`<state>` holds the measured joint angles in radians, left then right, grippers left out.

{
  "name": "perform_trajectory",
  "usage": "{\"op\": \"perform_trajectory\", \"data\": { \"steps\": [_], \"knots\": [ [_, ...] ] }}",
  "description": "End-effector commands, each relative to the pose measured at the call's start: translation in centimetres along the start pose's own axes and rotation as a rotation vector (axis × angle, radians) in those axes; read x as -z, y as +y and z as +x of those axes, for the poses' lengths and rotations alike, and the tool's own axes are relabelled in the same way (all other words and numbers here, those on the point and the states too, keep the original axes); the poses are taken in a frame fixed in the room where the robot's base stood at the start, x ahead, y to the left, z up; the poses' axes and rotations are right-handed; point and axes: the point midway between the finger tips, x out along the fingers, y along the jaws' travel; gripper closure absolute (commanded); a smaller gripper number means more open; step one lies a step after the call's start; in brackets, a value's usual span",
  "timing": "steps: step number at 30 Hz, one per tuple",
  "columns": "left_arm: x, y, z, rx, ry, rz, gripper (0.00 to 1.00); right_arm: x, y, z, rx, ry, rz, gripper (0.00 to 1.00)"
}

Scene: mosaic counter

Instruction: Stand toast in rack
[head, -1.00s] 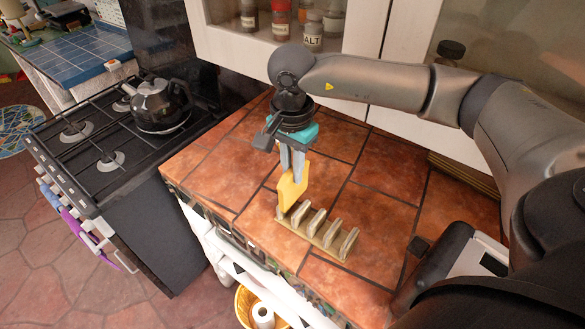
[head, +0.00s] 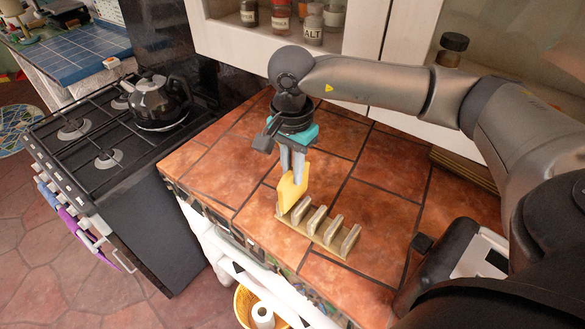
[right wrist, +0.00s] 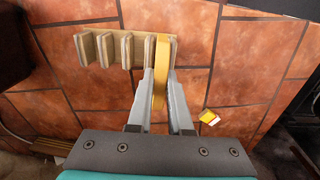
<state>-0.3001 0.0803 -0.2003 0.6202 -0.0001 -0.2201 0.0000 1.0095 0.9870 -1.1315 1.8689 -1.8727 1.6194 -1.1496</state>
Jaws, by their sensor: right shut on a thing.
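The toast (head: 289,192) is a flat yellow slab, held on edge. My right gripper (head: 293,180) points down and is shut on it from above. The wooden toast rack (head: 330,250) stands on the tiled counter, with a row of upright dividers. The toast is at the rack's left end in the head view. In the right wrist view the toast (right wrist: 160,75) lies between the gripper fingers (right wrist: 158,95), close beside the last divider of the rack (right wrist: 105,27). Whether its lower edge touches the rack's base is hidden. My left gripper is not in view.
A small yellow, red and white item (right wrist: 209,117) lies on the counter in the right wrist view. A stove with a black kettle (head: 157,102) stands left of the counter. Jars (head: 313,28) fill a shelf behind. The counter around the rack is mostly clear.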

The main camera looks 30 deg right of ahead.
Motion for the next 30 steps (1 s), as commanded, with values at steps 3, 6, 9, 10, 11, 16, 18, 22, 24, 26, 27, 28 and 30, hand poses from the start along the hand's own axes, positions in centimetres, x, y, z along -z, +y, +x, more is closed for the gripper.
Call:
{"op": "perform_trajectory", "data": {
  "steps": [3,6,9,10,11,16,18,22,24,26,27,28,30],
  "knots": [
    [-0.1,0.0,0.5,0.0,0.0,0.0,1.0,0.0,0.0,0.5,0.0,0.0,0.0,1.0],
    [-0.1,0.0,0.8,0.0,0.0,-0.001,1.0,0.0,0.0,0.8,0.0,0.0,0.0,1.0],
    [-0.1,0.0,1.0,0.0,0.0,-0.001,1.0,0.0,0.0,1.1,0.0,0.0,0.0,1.0],
    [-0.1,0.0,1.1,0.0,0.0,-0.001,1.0,0.0,0.0,1.2,0.0,0.0,0.0,1.0],
    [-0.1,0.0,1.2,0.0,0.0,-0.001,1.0,0.0,0.0,1.3,0.0,0.0,0.0,1.0],
    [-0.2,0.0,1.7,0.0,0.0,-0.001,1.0,0.0,0.0,1.8,0.0,0.0,0.0,1.0],
    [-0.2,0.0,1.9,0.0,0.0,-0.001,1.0,0.0,0.0,2.0,0.0,0.0,0.0,1.0],
    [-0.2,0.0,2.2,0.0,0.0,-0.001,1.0,0.0,0.0,2.4,0.0,0.0,0.0,1.0],
    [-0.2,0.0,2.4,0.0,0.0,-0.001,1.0,0.0,0.0,2.6,0.0,0.0,0.0,1.0],
    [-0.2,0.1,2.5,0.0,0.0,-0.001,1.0,0.0,0.0,2.8,0.0,0.0,0.0,1.0],
    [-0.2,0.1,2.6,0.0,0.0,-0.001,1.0,0.0,0.0,2.8,0.0,0.0,0.0,1.0],
    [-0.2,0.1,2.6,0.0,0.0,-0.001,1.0,0.0,0.0,2.9,0.0,0.0,0.0,1.0],
    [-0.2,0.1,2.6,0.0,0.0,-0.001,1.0,0.0,0.0,2.9,0.0,0.0,0.0,1.0]
  ]
}}
